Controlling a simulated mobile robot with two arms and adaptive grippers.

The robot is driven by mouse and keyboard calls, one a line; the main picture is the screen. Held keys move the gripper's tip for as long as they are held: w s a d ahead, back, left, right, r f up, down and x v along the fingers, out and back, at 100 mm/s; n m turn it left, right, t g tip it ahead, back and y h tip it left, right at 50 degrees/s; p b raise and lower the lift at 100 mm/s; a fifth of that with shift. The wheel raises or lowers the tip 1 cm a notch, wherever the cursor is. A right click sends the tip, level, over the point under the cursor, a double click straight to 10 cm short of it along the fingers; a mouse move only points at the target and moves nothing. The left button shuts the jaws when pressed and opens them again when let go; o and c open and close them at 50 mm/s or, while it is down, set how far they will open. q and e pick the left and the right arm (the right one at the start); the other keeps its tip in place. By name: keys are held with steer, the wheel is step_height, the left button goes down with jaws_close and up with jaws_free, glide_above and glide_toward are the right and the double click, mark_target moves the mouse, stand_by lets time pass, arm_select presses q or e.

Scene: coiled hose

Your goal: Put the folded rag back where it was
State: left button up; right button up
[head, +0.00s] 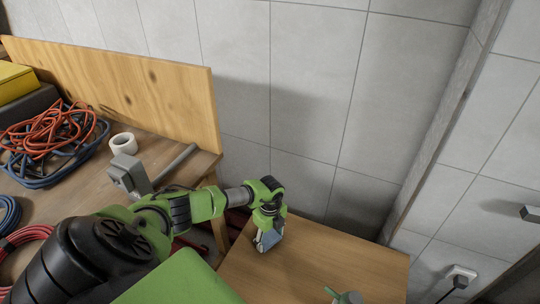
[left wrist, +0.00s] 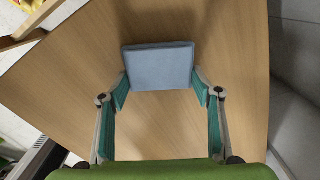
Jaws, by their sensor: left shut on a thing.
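The folded rag is a flat blue-grey block; it shows in the left wrist view (left wrist: 158,66) and, small and partly covered, in the head view (head: 268,241). My left gripper (head: 269,229) is shut on it. In the left wrist view, the two green-padded fingers of the left gripper (left wrist: 160,88) press on its left and right sides. The rag is over the small wooden table (head: 320,262); I cannot tell whether it touches the top.
A wooden workbench (head: 75,190) at left carries orange and blue coiled hoses (head: 50,135), a white roll (head: 123,143), a grey tool (head: 130,173) and an upright board (head: 120,90). Tiled wall lies behind.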

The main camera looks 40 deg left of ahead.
mark_target(270, 239)
arm_select(q)
steer(key=shift+f, duration=0.2)
steer(key=shift+f, duration=0.15)
steer(key=o, duration=1.1)
steer(key=shift+c, duration=0.2)
steer(key=shift+r, duration=0.4)
step_height(270, 239, up, 12)
steer(key=p, duration=0.1)
steer(key=shift+f, duration=0.15)
